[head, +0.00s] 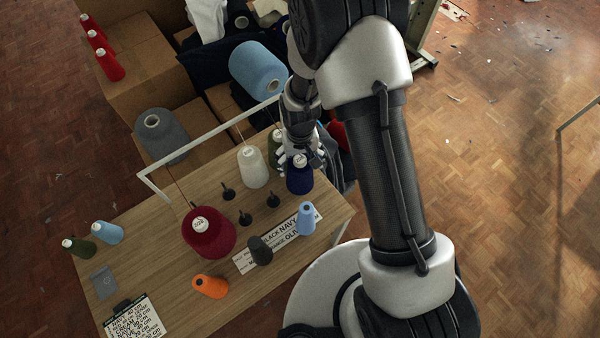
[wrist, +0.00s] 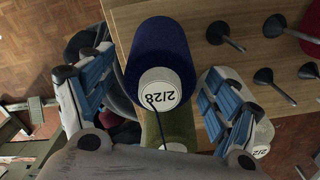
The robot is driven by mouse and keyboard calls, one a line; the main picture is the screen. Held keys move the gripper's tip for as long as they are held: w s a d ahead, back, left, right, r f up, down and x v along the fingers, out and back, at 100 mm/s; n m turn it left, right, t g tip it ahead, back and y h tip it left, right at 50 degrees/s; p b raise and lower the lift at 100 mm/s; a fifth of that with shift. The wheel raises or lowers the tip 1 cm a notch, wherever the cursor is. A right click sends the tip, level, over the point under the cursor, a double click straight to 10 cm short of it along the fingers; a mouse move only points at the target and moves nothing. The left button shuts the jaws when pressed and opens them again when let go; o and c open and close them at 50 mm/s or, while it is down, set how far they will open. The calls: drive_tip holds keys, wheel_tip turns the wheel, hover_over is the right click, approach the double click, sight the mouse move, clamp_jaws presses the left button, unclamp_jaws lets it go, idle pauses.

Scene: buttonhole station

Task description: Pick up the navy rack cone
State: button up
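The navy cone (head: 300,181) stands upright at the right end of the rack table, its white top label showing. It also shows large in the wrist view (wrist: 160,48), its label reading 2/28. My gripper (head: 302,158) is over the cone's top. In the wrist view my gripper (wrist: 158,60) is open, with one blue-padded finger on each side of the navy cone and a narrow gap visible at the left. Contact on the right side cannot be told.
An olive cone (wrist: 172,124) stands close to the navy one, and a white cone (head: 252,168) is to its left. Several bare dark pegs (head: 245,218) and a crimson cone (head: 208,238) lie further left. A light blue cone (head: 306,218) stands in front.

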drive_tip(key=c, duration=1.6)
